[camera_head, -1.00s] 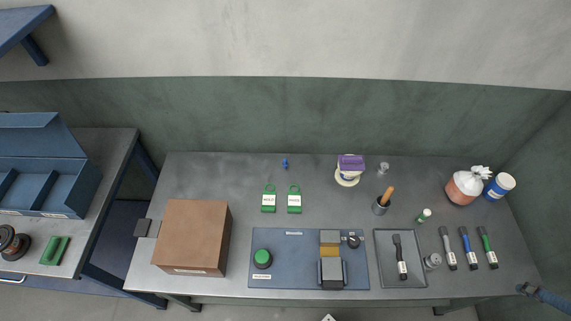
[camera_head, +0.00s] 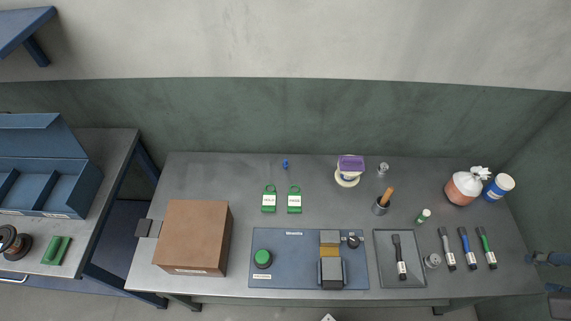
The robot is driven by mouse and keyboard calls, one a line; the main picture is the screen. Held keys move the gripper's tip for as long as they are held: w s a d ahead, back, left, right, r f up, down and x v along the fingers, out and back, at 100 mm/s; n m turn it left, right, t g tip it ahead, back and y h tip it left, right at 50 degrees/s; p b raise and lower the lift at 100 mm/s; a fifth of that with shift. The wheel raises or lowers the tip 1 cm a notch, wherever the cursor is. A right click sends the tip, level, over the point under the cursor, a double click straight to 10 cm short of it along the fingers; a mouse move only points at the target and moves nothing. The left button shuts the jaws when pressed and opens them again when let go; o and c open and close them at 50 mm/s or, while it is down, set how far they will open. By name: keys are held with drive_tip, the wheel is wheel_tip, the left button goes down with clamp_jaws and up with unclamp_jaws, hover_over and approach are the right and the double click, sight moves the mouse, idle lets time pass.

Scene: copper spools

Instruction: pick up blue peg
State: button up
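The blue peg (camera_head: 285,164) is a very small blue piece on the back part of the grey table, left of the middle, just behind two green tags. It stands clear of other things, and its exact shape is too small to tell. A dark blue part of my arm's end, with my gripper (camera_head: 541,258), shows at the right edge, partly cut off. It is far to the right of the peg and touches nothing on the table that I can see. Whether its fingers are open or shut is not clear.
Two green tags (camera_head: 269,201) lie in front of the peg. A brown box (camera_head: 194,237) stands at left, a blue mat (camera_head: 225,278) with a device in front. A purple-topped stack (camera_head: 351,164) stands right of the peg. Brushes and containers fill the right side.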

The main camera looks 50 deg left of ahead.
drive_tip(key=w+a+f+n+g+p, duration=0.1)
drive_tip(key=w+a+n, duration=0.3)
drive_tip(key=w+a, duration=0.65)
drive_tip(key=w+a+f+n+g+p, duration=0.15)
drive_tip(key=w+a+n, duration=0.5)
drive_tip(key=a, duration=0.75)
drive_tip(key=w+a+f+n, duration=0.1)
drive_tip(key=w+a+f, duration=0.15)
drive_tip(key=a, duration=0.45)
drive_tip(key=w+a+f+n+g+p, duration=0.1)
drive_tip(key=a+f, duration=0.3)
drive_tip(key=a, duration=0.2)
drive_tip(key=w+a+f+n, duration=0.1)
drive_tip(key=a+f+n, duration=0.1)
drive_tip(key=a+f, duration=0.35)
drive_tip(key=s+a+f+n+g+p, duration=0.1)
drive_tip(key=s+a+f+n, duration=0.2)
drive_tip(key=s+a+f, duration=0.3)
drive_tip(key=s+a+f+n+p, duration=0.1)
drive_tip(key=s+a+f+n, duration=0.3)
drive_tip(key=a+f, duration=1.3)
drive_tip(key=s+a, duration=0.2)
drive_tip(key=a, duration=0.3)
drive_tip(key=shift+f+g+h, duration=0.2)
drive_tip(key=shift+g+h, duration=0.1)
drive_tip(key=shift+g, duration=0.05)
drive_tip(key=shift+f, duration=0.1)
